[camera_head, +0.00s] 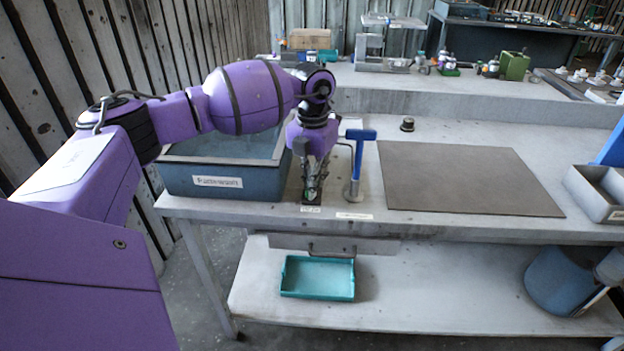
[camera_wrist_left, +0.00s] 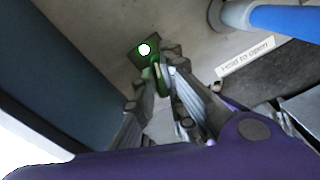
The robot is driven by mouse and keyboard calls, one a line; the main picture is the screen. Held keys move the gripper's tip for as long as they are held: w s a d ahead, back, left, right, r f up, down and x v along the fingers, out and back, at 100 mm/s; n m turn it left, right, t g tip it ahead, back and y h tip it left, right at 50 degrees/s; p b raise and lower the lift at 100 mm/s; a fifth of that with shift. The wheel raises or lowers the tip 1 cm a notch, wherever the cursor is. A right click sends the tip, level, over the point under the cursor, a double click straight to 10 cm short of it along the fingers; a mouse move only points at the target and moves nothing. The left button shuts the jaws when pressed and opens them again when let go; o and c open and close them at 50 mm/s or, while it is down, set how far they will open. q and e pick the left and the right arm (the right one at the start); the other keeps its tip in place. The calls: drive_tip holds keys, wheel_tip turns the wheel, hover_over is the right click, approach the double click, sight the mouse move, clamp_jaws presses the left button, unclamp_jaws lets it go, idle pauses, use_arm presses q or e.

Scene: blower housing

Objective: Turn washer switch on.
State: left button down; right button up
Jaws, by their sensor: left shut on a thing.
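The washer is a blue-grey tub (camera_head: 185,182) with a white label, at the left end of the bench. The washer switch shows in the left wrist view as a small dark box (camera_wrist_left: 138,60) with a bright white, green-rimmed lamp (camera_wrist_left: 145,50). My left gripper (camera_head: 313,192) points down at the bench just right of the tub. In the left wrist view its fingers (camera_wrist_left: 156,78) are closed around a small green-tinted part beside the lamp. The fingers hide much of the switch. My right gripper is in neither view.
A blue-handled post (camera_head: 358,160) stands close right of my left gripper; a label near it reads "Hold to open" (camera_wrist_left: 243,58). A brown mat (camera_head: 465,178) lies further right. A teal tray (camera_head: 318,278) sits on the lower shelf.

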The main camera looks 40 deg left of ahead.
use_arm(q)
drive_tip(key=shift+m, duration=0.7)
drive_tip(key=c, duration=1.8)
unclamp_jaws()
drive_tip(key=shift+r, duration=0.45)
wheel_tip(320, 180, up, 11)
drive_tip(key=shift+r, duration=0.1)
